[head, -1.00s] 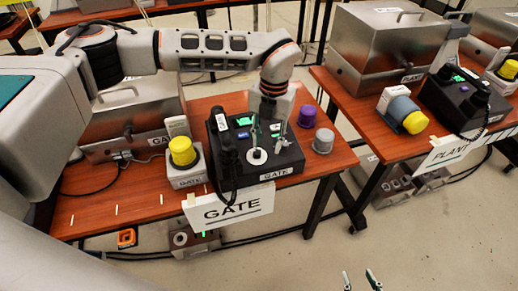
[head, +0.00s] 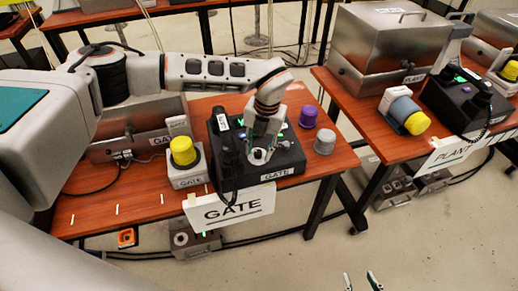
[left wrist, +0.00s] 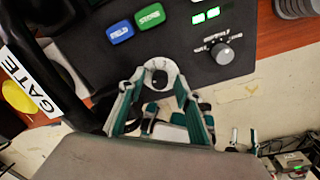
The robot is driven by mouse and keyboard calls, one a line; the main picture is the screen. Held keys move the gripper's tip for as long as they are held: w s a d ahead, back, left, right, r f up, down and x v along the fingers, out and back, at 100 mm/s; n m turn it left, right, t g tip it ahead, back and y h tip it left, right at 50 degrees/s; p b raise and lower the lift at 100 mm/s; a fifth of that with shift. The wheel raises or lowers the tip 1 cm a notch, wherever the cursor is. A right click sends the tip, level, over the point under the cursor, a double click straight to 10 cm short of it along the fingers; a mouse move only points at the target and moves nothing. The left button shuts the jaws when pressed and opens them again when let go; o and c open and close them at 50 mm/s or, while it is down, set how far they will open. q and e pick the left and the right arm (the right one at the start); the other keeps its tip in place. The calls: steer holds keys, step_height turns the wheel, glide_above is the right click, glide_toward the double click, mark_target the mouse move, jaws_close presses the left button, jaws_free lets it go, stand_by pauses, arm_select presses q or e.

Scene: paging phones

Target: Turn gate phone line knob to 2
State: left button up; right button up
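The black gate phone (head: 285,160) stands on the wooden table, with its handset (head: 224,150) on the left side. In the left wrist view a white round dial with a dark knob (left wrist: 158,78) sits low on the panel. A grey knob (left wrist: 222,53) with a printed scale is to its right; its label is too small to read surely. My left gripper (head: 259,155) is down at the phone. In the left wrist view its fingers (left wrist: 159,85) stand apart on both sides of the white dial; contact is unclear. My right gripper (head: 361,281) is open and empty over the floor.
Blue and green buttons (left wrist: 135,27) and a lit green display (left wrist: 206,15) lie above the dials. A yellow-topped beacon (head: 183,152) is left of the phone. Purple (head: 308,116) and grey (head: 324,141) cylinders stand right. The plant phone (head: 462,100) is on another table.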

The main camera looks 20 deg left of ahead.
arm_select(q)
jaws_close()
steer(key=shift+r+m, duration=0.1)
steer(key=shift+m, duration=0.2)
steer(key=shift+d+m+p, duration=0.1)
steer(key=shift+m+p, duration=0.65)
steer(key=shift+m, duration=0.35)
steer(key=shift+m+y+p, duration=0.3)
steer(key=shift+m+p, duration=0.15)
steer(key=shift+m, duration=0.75)
steer(key=shift+s+m+t+p, duration=0.1)
steer(key=shift+m+t+p, duration=0.25)
steer(key=shift+m, duration=0.95)
